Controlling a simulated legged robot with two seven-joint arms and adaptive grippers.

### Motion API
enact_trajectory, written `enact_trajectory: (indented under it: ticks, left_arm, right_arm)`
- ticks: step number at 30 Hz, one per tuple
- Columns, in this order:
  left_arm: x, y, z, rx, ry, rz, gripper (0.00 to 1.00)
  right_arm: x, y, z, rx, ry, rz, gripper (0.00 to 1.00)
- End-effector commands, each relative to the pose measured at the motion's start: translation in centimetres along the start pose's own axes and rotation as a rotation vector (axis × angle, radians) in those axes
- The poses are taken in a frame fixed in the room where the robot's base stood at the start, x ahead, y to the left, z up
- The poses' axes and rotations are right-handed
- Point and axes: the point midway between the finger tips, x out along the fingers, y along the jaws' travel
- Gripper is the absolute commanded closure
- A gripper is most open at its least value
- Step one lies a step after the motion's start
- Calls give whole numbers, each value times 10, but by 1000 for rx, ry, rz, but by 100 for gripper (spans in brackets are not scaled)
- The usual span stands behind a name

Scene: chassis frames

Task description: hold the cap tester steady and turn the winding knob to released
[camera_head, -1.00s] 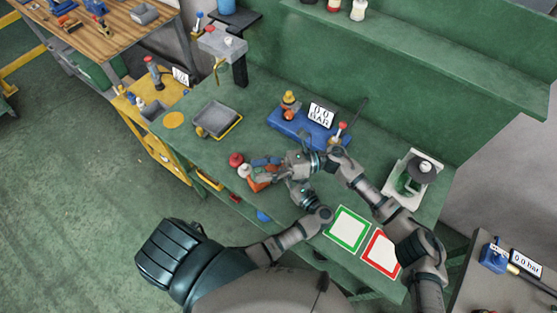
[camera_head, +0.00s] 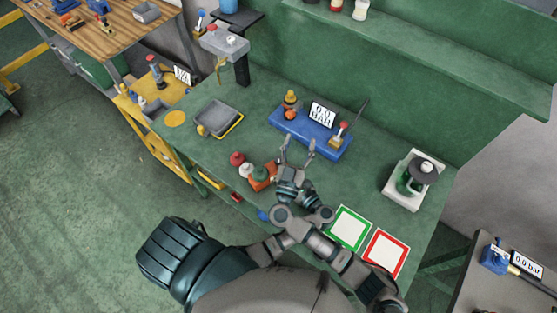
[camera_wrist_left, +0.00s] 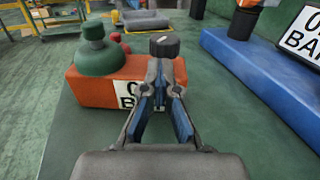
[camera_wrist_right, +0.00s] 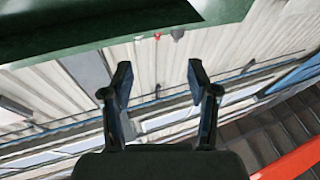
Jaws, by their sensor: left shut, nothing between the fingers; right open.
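The cap tester (camera_head: 258,184) is an orange block on the green bench, partly hidden by my right wrist in the head view. My left gripper (camera_wrist_left: 160,66) is shut and empty in front of the block's right end, just below the knob; contact is unclear. It is largely hidden in the head view. My right gripper (camera_head: 298,145) is open and empty, above the bench right of the tester.
A blue base (camera_head: 322,143) with a BAR display stands behind the grippers. Green-framed (camera_head: 332,240) and red-framed (camera_head: 370,257) pads lie at front right, near a white-based device (camera_head: 399,199).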

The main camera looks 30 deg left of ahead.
Motion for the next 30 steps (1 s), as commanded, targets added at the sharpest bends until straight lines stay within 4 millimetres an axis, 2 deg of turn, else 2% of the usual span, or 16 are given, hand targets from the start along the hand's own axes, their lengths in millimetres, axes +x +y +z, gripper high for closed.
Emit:
enact_trajectory:
  ticks: [1,3,6,10,14,19,30]
  left_arm:
    - [0,0,0,0,0,0,100]
    - [0,0,0,0,0,0,100]
    - [0,0,0,0,0,0,100]
    - [0,0,0,1,0,0,100]
    - [0,0,0,1,0,0,100]
    - [0,0,0,1,0,0,100]
    - [0,0,0,1,0,0,100]
  right_arm:
    - [-12,-9,19,30,-111,-25,40]
    - [-31,-21,44,56,-260,-61,40]
    - [-61,-38,71,71,-440,-116,40]
    - [-94,-53,93,72,-602,-178,40]
    - [-110,-60,103,69,-679,-213,40]
    - [-101,-66,116,67,-697,-219,40]
    - [-44,-82,163,65,-693,-217,40]
